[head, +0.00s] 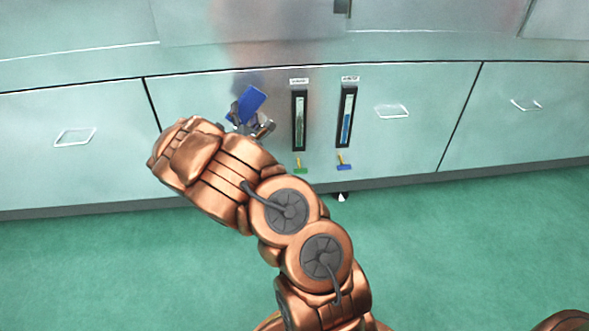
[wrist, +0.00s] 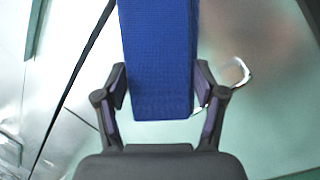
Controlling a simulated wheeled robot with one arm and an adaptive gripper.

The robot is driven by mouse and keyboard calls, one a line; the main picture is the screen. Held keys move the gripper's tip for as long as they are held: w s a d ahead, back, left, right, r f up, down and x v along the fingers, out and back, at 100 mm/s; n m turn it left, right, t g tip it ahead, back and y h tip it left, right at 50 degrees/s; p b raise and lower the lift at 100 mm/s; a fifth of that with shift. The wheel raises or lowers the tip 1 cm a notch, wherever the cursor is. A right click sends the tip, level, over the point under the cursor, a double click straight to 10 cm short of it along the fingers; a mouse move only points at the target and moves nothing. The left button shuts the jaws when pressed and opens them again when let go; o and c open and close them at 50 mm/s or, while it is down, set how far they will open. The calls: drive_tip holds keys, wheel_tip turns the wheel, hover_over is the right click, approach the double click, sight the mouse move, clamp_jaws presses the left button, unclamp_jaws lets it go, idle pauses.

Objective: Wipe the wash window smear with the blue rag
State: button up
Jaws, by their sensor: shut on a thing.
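The blue rag (head: 250,101) is held up by my gripper (head: 248,124) in front of the pale cabinet front, left of two narrow upright windows. In the wrist view the rag (wrist: 158,60) is a blue block between the two fingers of my gripper (wrist: 160,85), which are shut on it. The left window (head: 299,120) looks cloudy grey-green. The right window (head: 347,118) shows blue in its lower part. The small labels above them are too small to read, so I cannot tell which is the wash window. No smear stands out clearly. The rag is apart from both windows.
A green-and-yellow valve handle (head: 300,166) sits below the left window, and a blue-and-yellow one (head: 344,162) below the right. Drawer handles (head: 392,111) (head: 75,137) stick out from the cabinet front. The green floor (head: 480,240) to the right is clear.

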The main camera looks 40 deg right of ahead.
sight(305, 134)
drive_tip(key=s+d+f+m+g+h+b, duration=0.2)
drive_tip(key=s+d+f+b, duration=0.3)
drive_tip(key=f, duration=0.3)
drive_tip(key=s+d+f+m+g+h+b, duration=0.2)
drive_tip(key=s+d+f+g+h+b, duration=0.15)
drive_tip(key=s+d+f, duration=0.35)
drive_tip(key=shift+t+y, duration=0.45)
drive_tip(key=shift+w+d+f, duration=0.15)
drive_tip(key=shift+w+d, duration=0.15)
drive_tip(key=shift+w, duration=0.65)
drive_tip(key=shift+w+d+f, duration=0.15)
drive_tip(key=shift+w+d, duration=0.15)
drive_tip(key=shift+w, duration=0.65)
drive_tip(key=shift+w+d+f, duration=0.15)
drive_tip(key=shift+w+d, duration=0.15)
drive_tip(key=shift+w, duration=0.65)
drive_tip(key=shift+w+d, duration=0.25)
drive_tip(key=shift+s+d, duration=1.25)
drive_tip(key=shift+d, duration=0.25)
